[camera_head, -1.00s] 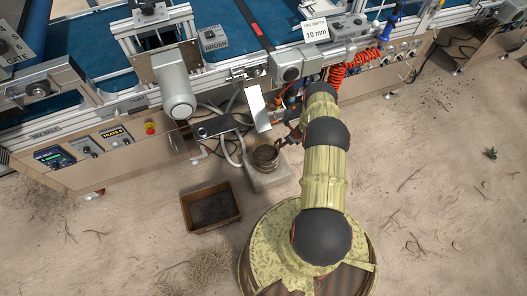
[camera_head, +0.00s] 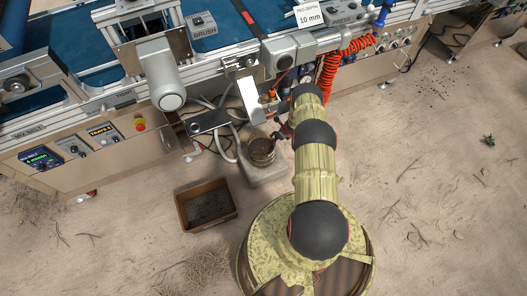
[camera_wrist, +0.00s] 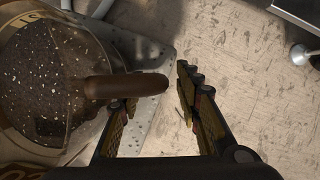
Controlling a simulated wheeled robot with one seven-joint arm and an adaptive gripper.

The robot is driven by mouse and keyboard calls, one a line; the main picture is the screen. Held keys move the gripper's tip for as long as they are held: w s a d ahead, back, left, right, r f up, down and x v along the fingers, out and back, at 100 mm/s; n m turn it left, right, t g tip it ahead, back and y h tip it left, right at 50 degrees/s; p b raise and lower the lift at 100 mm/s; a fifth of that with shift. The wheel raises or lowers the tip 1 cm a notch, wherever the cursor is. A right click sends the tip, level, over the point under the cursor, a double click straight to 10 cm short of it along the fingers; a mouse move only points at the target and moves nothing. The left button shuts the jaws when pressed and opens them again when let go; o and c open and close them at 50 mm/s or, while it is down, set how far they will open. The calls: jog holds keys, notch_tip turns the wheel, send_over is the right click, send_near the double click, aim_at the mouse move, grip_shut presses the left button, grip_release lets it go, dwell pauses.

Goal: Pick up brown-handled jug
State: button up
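The jug (camera_head: 262,151) is a round, clear-walled vessel with dark, speckled contents, standing on a pale grey block (camera_head: 270,177) in front of the machine. In the wrist view the jug (camera_wrist: 45,85) fills the left side, and its brown handle (camera_wrist: 125,86) sticks out to the right. My gripper (camera_wrist: 157,88) is open, with its fingers apart around the handle's free end. The left finger is close to the handle's underside in the picture, and a gap shows to the right finger. I cannot tell if they touch. In the head view my gripper (camera_head: 283,133) is small beside the jug.
The machine (camera_head: 95,150) with its blue belt runs along the back. A grey bent pipe (camera_head: 238,142) and a silver plate (camera_head: 250,101) are close to the jug. A brown box (camera_head: 207,204) of dark material lies on the sandy floor to the left. The floor at right is mostly clear.

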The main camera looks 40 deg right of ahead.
jog(key=shift+c, duration=0.7)
grip_shut()
dwell(0.3)
